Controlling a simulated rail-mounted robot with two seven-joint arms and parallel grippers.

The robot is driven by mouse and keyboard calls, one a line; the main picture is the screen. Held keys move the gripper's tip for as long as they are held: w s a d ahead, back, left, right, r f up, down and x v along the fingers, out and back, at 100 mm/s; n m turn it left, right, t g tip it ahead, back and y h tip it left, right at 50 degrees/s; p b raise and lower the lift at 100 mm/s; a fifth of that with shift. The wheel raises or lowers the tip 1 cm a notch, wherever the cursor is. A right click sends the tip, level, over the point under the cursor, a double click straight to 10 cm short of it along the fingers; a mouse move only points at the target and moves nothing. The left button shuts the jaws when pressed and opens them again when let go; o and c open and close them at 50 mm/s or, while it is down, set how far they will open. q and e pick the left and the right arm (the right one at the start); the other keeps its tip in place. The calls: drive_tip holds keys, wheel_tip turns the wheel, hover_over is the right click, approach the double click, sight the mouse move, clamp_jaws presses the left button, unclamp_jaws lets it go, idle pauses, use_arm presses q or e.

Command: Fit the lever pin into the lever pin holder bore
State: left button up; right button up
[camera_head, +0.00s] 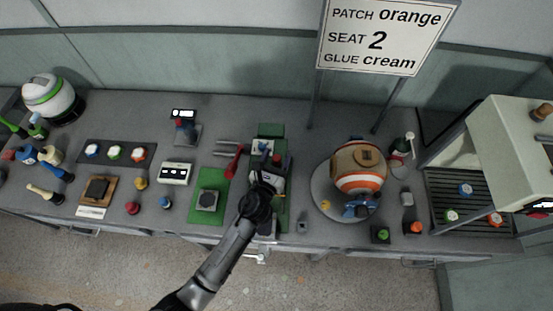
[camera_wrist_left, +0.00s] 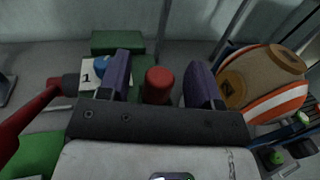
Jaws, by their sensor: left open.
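My left gripper (camera_head: 268,182) is over the green fixture (camera_head: 270,130) at the middle of the bench. In the left wrist view its two purple fingers (camera_wrist_left: 160,66) are spread apart. A red, round-topped cylinder (camera_wrist_left: 158,84) stands between them, with gaps on both sides. It looks like the lever pin's head, but I cannot be sure. A red piece (camera_head: 276,160) shows beside the gripper in the head view. A red-handled lever (camera_head: 234,162) lies left of the fixture and shows in the wrist view (camera_wrist_left: 22,130). I cannot make out the holder bore. My right gripper is not visible.
A striped orange and cream ball (camera_head: 360,168) sits on a round plate (camera_head: 322,190) to the right. A block marked 1 (camera_wrist_left: 88,78) stands left of the fingers. A green mat (camera_head: 197,212) lies left. A sign (camera_head: 385,38) stands behind.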

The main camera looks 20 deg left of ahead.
use_arm(q)
drive_tip(key=c, duration=1)
drive_tip(key=shift+r, duration=0.1)
